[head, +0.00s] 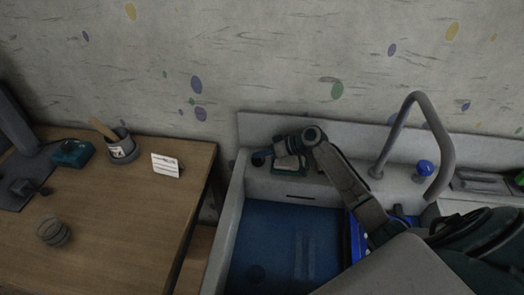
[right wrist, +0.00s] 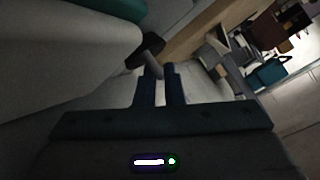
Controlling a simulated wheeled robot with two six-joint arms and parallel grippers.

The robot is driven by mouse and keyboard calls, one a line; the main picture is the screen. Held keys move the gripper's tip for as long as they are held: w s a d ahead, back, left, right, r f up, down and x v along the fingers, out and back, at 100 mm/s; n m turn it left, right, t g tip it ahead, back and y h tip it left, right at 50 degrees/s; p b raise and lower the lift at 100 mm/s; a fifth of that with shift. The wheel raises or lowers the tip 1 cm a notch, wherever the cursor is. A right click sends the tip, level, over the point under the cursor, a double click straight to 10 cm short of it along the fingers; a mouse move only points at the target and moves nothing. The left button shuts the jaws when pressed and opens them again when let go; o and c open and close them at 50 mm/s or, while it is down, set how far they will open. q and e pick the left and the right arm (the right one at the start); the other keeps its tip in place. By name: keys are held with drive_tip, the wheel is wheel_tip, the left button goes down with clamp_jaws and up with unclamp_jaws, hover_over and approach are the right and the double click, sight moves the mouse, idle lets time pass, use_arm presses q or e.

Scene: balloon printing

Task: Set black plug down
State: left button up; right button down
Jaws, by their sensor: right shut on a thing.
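The black plug (head: 259,158) is a small dark piece at the tips of my right gripper (head: 271,155). The gripper is above the back left corner of the white sink (head: 229,225), with its arm coming in from the right. In the right wrist view, the two fingers (right wrist: 160,80) are close together on a grey stem, with the dark plug head (right wrist: 152,46) beyond them. Whether the plug touches the sink rim cannot be told. My left gripper is not in view.
The sink has a blue basin (head: 290,235) with a dark round spot at its bottom. A curved grey faucet (head: 447,130) and blue knob (head: 425,168) stand at right. A wooden table (head: 120,225) at left holds a grey cup (head: 122,149), white card (head: 165,165) and striped round object (head: 53,232).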

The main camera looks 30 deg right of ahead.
drive_tip(key=shift+f, duration=0.15)
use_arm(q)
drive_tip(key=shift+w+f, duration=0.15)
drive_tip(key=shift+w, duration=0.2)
use_arm(e)
drive_tip(key=c, duration=1.5)
unclamp_jaws()
drive_tip(key=shift+c, duration=0.2)
drive_tip(key=shift+d, duration=0.1)
drive_tip(key=b+v, duration=0.4)
drive_tip(key=v, duration=0.6)
drive_tip(key=shift+s+d, duration=0.1)
drive_tip(key=shift+d, duration=0.1)
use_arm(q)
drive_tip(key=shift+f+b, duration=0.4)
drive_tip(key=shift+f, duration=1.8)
use_arm(e)
drive_tip(key=shift+s+d+r, duration=0.35)
drive_tip(key=shift+d+r, duration=0.05)
drive_tip(key=shift+r, duration=0.25)
